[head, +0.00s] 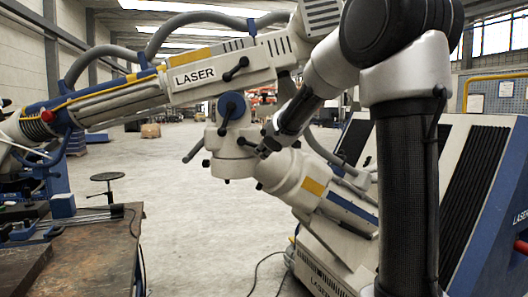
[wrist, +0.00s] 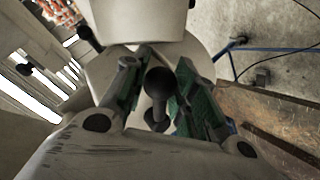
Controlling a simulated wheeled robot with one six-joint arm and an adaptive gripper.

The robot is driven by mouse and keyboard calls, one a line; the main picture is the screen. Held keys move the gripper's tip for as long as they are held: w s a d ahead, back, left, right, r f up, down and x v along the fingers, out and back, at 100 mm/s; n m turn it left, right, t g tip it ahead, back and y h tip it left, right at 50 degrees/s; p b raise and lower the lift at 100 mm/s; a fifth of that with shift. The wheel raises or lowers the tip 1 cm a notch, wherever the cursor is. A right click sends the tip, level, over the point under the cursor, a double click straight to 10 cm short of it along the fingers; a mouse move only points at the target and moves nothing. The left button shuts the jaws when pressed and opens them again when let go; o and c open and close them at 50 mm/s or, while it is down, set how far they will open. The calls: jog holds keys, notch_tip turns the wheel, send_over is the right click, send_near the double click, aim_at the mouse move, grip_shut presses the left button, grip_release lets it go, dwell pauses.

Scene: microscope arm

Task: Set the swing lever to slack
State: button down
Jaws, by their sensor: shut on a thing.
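A microscope-like arm with a white and blue body (head: 230,72), marked LASER, reaches in from the left and carries a white joint head (head: 232,150). My gripper (head: 264,149) is at the right side of this head. In the wrist view, my gripper (wrist: 158,68) has its two green-padded fingers on either side of a dark ball-ended lever (wrist: 158,82), taken as the swing lever. It is shut on this lever, whose base sits by the white housing. In the head view, my fingers mostly hide the lever, so its setting cannot be read.
A blue round knob with a dark handle (head: 231,107) sits above the head, and another dark lever (head: 236,69) is on the upper beam. A workbench (head: 100,255) stands at left, a slatted white-blue machine (head: 480,190) at right. Floor between is open.

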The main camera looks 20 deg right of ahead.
jog(key=shift+r, duration=0.25)
jog(key=c, duration=1.1)
grip_release()
jog(key=shift+f, duration=0.1)
jog(key=shift+s, duration=0.1)
jog(key=shift+s+r, duration=0.4)
jog(key=shift+s, duration=0.1)
jog(key=v, duration=1)
jog(key=shift+s, duration=0.3)
